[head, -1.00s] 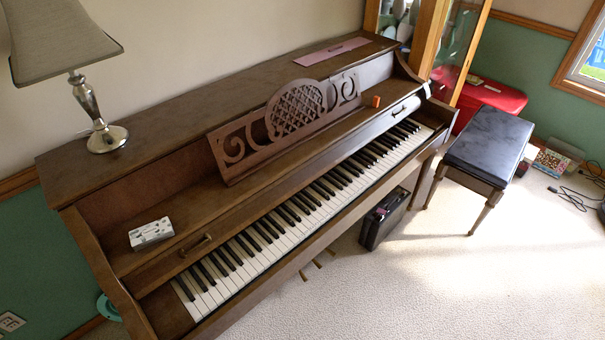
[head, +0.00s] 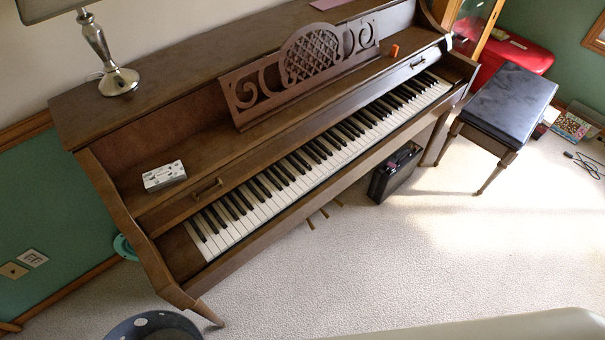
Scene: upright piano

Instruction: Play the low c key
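The brown upright piano (head: 190,110) stands along the wall with its keyboard (head: 268,205) uncovered. The keys run from the near left to the far right. The low end (head: 208,243) of the keyboard is at the left, beside the wooden end block. The low c key is somewhere in this left part, but I cannot single it out. No key looks pressed. Neither of my grippers shows in the head view, and nothing covers the keys.
A carved music stand (head: 300,65), a small white box (head: 164,176) and a lamp (head: 118,80) are on the piano. A black case (head: 395,174) stands under it. A dark bench (head: 508,104) is at the right. Carpet (head: 350,265) in front is mostly clear. A round dark object (head: 150,325) is at the bottom.

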